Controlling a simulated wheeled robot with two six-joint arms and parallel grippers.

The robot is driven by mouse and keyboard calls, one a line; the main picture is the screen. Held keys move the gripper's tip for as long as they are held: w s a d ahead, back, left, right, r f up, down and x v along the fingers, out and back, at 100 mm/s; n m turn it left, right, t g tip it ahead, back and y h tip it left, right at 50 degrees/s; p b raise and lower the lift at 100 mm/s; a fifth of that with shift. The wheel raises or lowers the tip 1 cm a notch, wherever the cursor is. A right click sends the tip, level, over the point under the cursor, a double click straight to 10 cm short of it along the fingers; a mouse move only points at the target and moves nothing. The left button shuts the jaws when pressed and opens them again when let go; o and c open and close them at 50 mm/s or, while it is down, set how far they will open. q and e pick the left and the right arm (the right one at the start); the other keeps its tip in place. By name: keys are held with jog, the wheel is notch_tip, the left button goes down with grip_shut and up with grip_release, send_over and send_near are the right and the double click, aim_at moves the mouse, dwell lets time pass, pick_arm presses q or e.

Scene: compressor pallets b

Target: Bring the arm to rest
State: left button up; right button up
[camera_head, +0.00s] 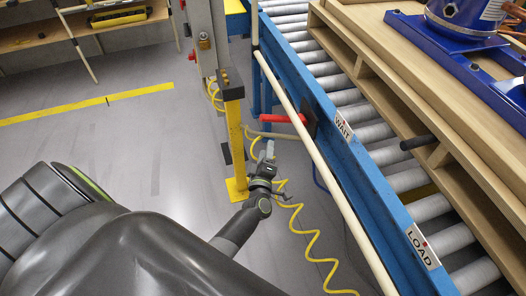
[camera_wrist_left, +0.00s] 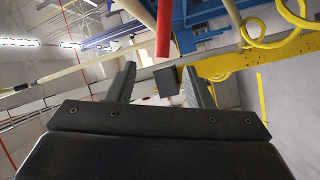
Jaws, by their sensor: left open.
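My left gripper (camera_head: 268,152) is open and empty in the head view, beside the yellow post and below the red handle. In the left wrist view its two grey fingers (camera_wrist_left: 158,88) stand apart with nothing between them. The red handle (camera_head: 283,118) sticks out from the side of the conveyor, apart from the fingers. It also shows in the left wrist view (camera_wrist_left: 164,28), beyond the fingers at the top. My right gripper is not in view.
A yellow post (camera_head: 235,145) stands close to my left gripper. A coiled yellow hose (camera_head: 312,240) hangs beside the arm. The blue roller conveyor (camera_head: 335,140) carries a wooden pallet (camera_head: 455,125) with a blue compressor (camera_head: 470,15). Grey floor (camera_head: 130,135) is clear at left.

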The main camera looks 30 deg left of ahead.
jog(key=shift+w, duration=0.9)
